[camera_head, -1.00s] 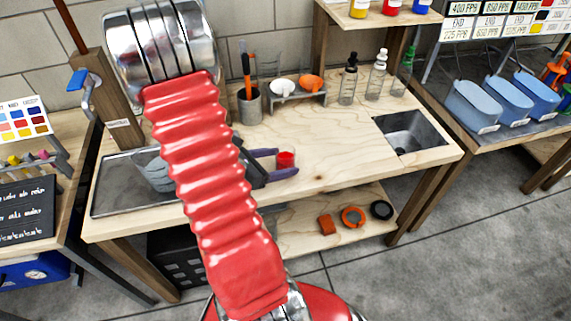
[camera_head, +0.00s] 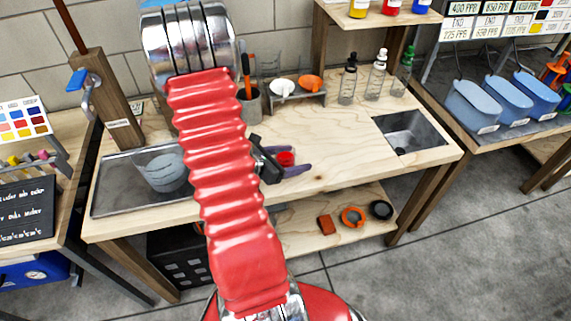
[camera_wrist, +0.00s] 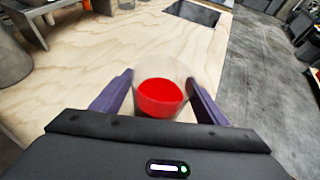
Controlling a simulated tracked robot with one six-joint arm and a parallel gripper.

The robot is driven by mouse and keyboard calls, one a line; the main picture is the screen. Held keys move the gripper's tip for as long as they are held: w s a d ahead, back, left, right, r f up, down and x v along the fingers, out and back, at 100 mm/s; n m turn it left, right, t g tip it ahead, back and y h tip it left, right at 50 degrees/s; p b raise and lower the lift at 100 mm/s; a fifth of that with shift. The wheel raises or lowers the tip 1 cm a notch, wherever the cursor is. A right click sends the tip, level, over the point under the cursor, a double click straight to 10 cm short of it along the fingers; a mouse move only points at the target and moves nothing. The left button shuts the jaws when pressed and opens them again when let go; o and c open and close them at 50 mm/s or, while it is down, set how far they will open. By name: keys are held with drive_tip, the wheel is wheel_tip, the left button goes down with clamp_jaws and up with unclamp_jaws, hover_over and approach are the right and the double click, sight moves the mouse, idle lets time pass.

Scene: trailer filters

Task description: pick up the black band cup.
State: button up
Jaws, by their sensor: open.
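A clear cup with red contents (camera_wrist: 161,97) stands on the wooden bench, between the two purple fingers of my gripper (camera_wrist: 160,84) in the wrist view. The fingers are open, one on each side of the cup, and gaps show beside it. In the head view the cup's red part (camera_head: 286,158) shows between the fingers of my gripper (camera_head: 299,159), and the rest of it is hard to make out. I cannot make out a black band on this cup in either view.
A measuring jug (camera_head: 163,170) stands on a metal tray (camera_head: 112,192) at left. A rack (camera_head: 297,97) with a white and an orange bowl stands behind, near several bottles (camera_head: 376,78). A sink (camera_head: 410,132) is at right. The bench between is clear.

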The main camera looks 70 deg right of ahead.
drive_tip(key=shift+s+d+f, duration=0.2)
drive_tip(key=shift+s+d, duration=0.05)
drive_tip(key=shift+d, duration=0.05)
idle(0.4)
drive_tip(key=c, duration=1.2)
